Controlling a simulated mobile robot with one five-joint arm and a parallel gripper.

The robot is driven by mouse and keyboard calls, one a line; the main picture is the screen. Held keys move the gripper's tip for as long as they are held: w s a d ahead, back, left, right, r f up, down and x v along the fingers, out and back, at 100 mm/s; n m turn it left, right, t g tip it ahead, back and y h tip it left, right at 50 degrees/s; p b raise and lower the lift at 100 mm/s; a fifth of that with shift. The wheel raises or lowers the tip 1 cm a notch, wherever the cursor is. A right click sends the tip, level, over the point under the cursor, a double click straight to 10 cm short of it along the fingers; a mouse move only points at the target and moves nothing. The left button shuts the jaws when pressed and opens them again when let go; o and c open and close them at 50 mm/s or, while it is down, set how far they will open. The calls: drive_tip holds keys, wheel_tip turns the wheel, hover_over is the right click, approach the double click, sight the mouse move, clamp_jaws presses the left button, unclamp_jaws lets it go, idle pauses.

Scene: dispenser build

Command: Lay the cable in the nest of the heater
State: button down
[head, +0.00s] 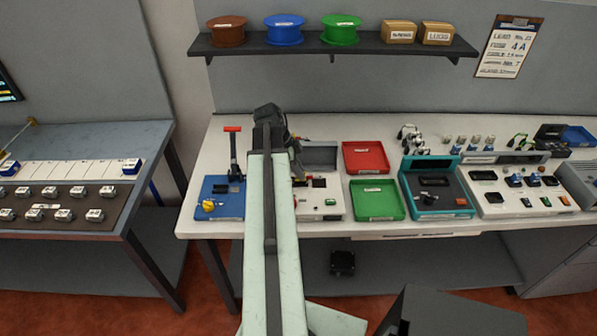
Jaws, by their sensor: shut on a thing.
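The white machine (318,208) with a raised grey lid (321,157) stands on the bench just right of my arm; it looks like the heater. A small dark recess with a reddish part beside it shows on its top, and this looks like the nest. My gripper (299,180) points down over the left part of this machine, partly hidden by my arm. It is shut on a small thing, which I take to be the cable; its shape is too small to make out. I cannot tell whether it touches the machine.
A blue press (222,198) with a red-handled lever stands left of my arm. Red (366,158) and green (377,200) trays lie right of the heater, then a teal fixture (436,188) and a white tester (520,190). A shelf (335,46) with spools and boxes hangs above.

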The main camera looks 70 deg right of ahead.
drive_tip(key=shift+f+b, duration=0.95)
idle(1.6)
drive_tip(key=c, duration=1.3)
unclamp_jaws()
drive_tip(key=shift+c, duration=0.5)
drive_tip(key=shift+o, duration=0.2)
wheel_tip(320, 180, up, 7)
drive_tip(key=p, duration=0.7)
drive_tip(key=shift+r, duration=0.1)
drive_tip(key=shift+w, duration=0.1)
